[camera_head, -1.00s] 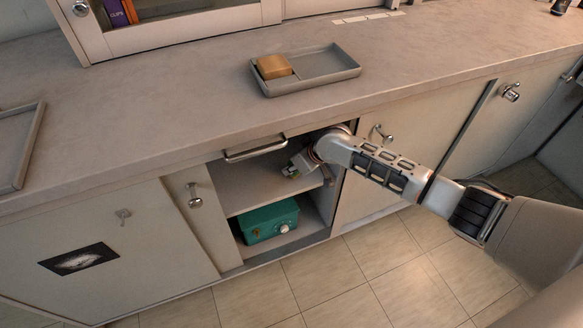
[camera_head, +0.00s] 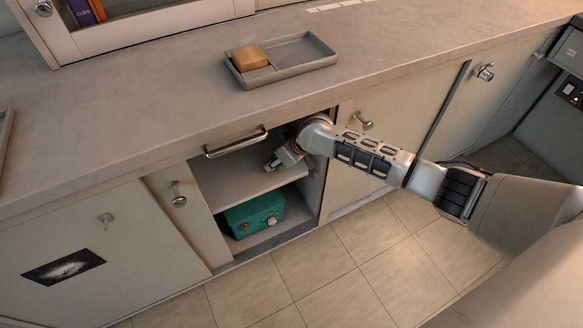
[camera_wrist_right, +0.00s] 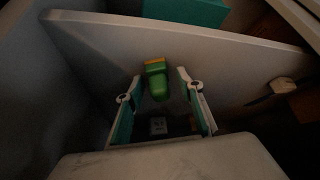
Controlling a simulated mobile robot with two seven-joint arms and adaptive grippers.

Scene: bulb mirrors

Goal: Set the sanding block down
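A small green piece with an orange end, likely the sanding block (camera_wrist_right: 157,82), shows in the right wrist view between the fingertips of my right gripper (camera_wrist_right: 160,84). Gaps show on both sides of it, so the fingers look open around it and not closed on it. It seems to rest on the pale shelf (camera_wrist_right: 240,62), though its contact is hard to see. In the head view my right gripper (camera_head: 277,163) is inside the open cabinet, low over the upper shelf (camera_head: 235,191). My left gripper is out of view.
A teal box (camera_head: 252,216) stands in the compartment below the shelf. The countertop (camera_head: 150,100) and a bar handle (camera_head: 236,143) are above the opening. A grey tray (camera_head: 300,62) on the counter holds a tan block (camera_head: 249,57). Cabinet doors flank the opening.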

